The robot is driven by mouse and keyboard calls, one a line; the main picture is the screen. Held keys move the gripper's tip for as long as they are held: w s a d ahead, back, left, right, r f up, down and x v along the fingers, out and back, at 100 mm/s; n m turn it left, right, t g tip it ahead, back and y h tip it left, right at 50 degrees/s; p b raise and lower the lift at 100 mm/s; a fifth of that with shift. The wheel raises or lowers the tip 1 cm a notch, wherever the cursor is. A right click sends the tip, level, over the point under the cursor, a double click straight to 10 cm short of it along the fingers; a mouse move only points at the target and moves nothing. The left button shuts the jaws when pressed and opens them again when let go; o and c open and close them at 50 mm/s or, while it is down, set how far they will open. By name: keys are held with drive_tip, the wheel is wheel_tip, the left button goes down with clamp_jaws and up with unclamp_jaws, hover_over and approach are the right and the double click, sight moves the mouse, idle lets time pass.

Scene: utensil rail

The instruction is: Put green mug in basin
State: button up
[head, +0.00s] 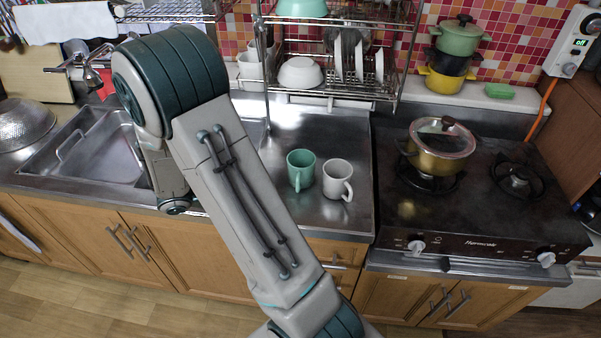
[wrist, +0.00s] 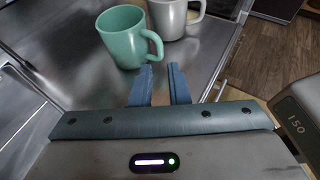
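The green mug (head: 301,169) stands upright on the steel counter, left of a pale grey-white mug (head: 337,179). In the wrist view the green mug (wrist: 124,38) has its handle turned toward the right, and the pale mug (wrist: 168,17) is behind it. My gripper (wrist: 160,72) shows two blue fingers with a narrow gap between them, empty, just short of the green mug and below its handle. In the head view the gripper's fingers are hidden behind my arm. The basin (head: 102,150) is the steel sink at the left, partly covered by my arm.
A dish rack (head: 330,92) with bowls and plates stands above the counter behind the mugs. A stove with a lidded pot (head: 440,150) is on the right. Stacked pots (head: 455,60) stand at the back right. A faucet (head: 85,68) rises behind the basin.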

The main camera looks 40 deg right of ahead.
sight(300, 174)
drive_tip(key=p+x, duration=0.1)
drive_tip(key=x, duration=1)
drive_tip(key=shift+d+f, duration=0.2)
clamp_jaws()
